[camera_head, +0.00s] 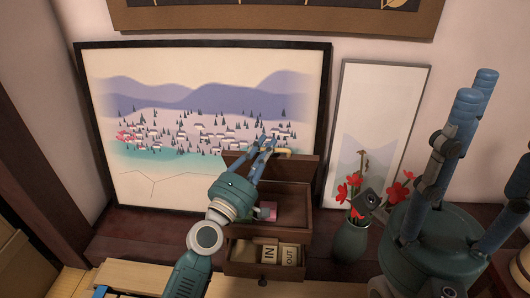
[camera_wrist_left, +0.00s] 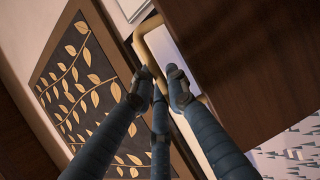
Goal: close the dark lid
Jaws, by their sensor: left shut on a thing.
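The dark lid (camera_head: 305,168) of the brown wooden box (camera_head: 304,221) stands raised at the back of the box, so the box is open on top. A brass handle (camera_head: 285,151) is on the lid's upper edge. My left gripper (camera_head: 266,145) is shut on this handle. In the left wrist view, its fingers (camera_wrist_left: 160,75) close around the brass handle (camera_wrist_left: 147,35), beside the dark face of the lid (camera_wrist_left: 240,50). My right gripper (camera_head: 487,125) is at the right, close to the camera, its fingers pointing up, spread and empty.
A pink item (camera_head: 268,210) lies inside the box. Its front drawer (camera_head: 262,271) is pulled out and holds blocks marked IN and OUT. A green vase (camera_head: 350,242) with red flowers stands close right of the box. A large framed landscape (camera_head: 180,95) and a narrower picture (camera_head: 385,95) stand behind.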

